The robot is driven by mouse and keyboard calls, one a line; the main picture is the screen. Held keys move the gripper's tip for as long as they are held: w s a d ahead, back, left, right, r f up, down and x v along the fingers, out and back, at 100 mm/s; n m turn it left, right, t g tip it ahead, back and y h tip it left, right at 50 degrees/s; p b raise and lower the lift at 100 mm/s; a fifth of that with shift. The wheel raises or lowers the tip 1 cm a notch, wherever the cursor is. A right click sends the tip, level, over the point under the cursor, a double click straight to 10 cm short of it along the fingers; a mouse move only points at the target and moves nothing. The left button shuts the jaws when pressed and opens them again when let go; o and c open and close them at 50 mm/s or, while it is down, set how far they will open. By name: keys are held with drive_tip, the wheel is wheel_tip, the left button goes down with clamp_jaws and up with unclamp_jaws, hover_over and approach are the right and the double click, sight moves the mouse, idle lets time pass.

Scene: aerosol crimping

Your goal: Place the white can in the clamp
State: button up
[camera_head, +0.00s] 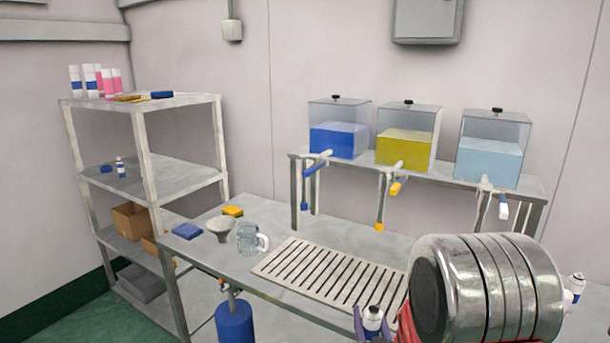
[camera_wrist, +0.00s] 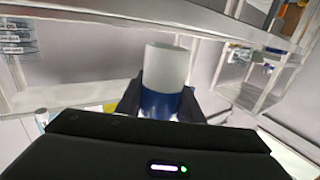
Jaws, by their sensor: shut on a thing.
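In the wrist view my black gripper (camera_wrist: 163,107) is shut on a can (camera_wrist: 166,68), white above and blue below, with a finger on each side of the blue part. The can stands out beyond the fingers, with its white end toward the top of the picture. My gripper is not clearly visible there. I cannot make out the clamp for certain in either view.
A slatted rack (camera_head: 317,272) lies on the table beside a glass mug (camera_head: 250,238) and a grey bowl (camera_head: 220,229). Three liquid tanks with taps stand on a raised shelf (camera_head: 445,178) behind. A shelving unit (camera_head: 187,101) holds cans at the left. Another small can (camera_head: 576,283) shows at the right.

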sight(368, 336)
drive_tip(key=f, duration=0.1)
drive_tip(key=s+f, duration=0.1)
drive_tip(key=f, duration=0.1)
drive_tip(key=shift+s+f, duration=0.25)
drive_tip(key=shift+s, duration=0.1)
drive_tip(key=shift+s+f, duration=0.15)
drive_tip(key=shift+f, duration=0.4)
